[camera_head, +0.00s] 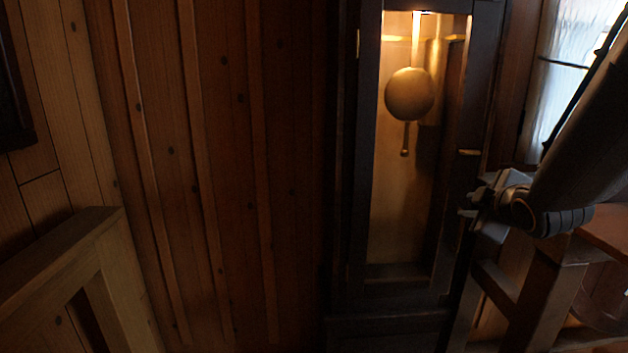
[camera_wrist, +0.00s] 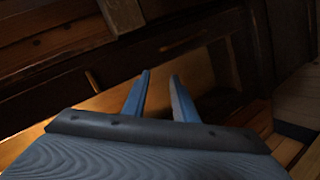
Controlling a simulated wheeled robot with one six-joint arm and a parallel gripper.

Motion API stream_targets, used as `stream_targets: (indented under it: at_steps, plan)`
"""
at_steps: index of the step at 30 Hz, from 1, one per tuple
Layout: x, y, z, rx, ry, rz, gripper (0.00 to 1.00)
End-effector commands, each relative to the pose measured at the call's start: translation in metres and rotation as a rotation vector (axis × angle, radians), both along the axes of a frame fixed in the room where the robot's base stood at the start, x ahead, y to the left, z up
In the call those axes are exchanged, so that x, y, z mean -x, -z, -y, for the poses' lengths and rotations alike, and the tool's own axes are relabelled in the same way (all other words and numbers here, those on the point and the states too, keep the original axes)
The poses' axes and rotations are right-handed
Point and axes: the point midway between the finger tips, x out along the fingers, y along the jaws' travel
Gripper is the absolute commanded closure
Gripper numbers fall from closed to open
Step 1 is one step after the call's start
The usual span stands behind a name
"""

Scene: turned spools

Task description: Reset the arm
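My gripper (camera_head: 468,204) is in the head view, at the right, in front of the right side of a tall dark clock case (camera_head: 350,200). My arm comes in from the right edge. In the wrist view, the two blue-grey fingers of my gripper (camera_wrist: 160,76) stand a little apart with nothing between them. I cannot tell whether they touch the case. No spools show in either view.
The clock case has a lit window with a round pendulum (camera_head: 410,94). A wooden table or stand (camera_head: 545,275) is below my arm at the right. A wooden frame (camera_head: 60,255) stands at the lower left. Plank wall (camera_head: 200,150) fills the left. A bright window (camera_head: 572,60) is upper right.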

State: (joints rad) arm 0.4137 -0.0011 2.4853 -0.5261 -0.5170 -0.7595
Motion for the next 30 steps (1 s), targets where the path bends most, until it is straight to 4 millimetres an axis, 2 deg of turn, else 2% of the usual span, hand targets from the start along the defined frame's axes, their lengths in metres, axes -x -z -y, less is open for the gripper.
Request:
stream_targets:
  at_steps: [1,5,9,12,15,18,22,30]
  plan:
    - [0.010,0.013,-0.014,-0.085,0.051,-0.080,0.74]
    - [0.050,0.055,-0.044,-0.301,0.229,-0.301,0.74]
    - [0.110,0.089,-0.087,-0.490,0.440,-0.546,0.74]
    - [0.156,0.102,-0.117,-0.587,0.593,-0.704,0.74]
    - [0.195,0.106,-0.141,-0.645,0.723,-0.827,0.74]
    - [0.221,0.107,-0.156,-0.674,0.810,-0.908,0.74]
    - [0.236,0.107,-0.166,-0.687,0.861,-0.950,0.74]
    - [0.236,0.107,-0.166,-0.687,0.861,-0.950,0.74]
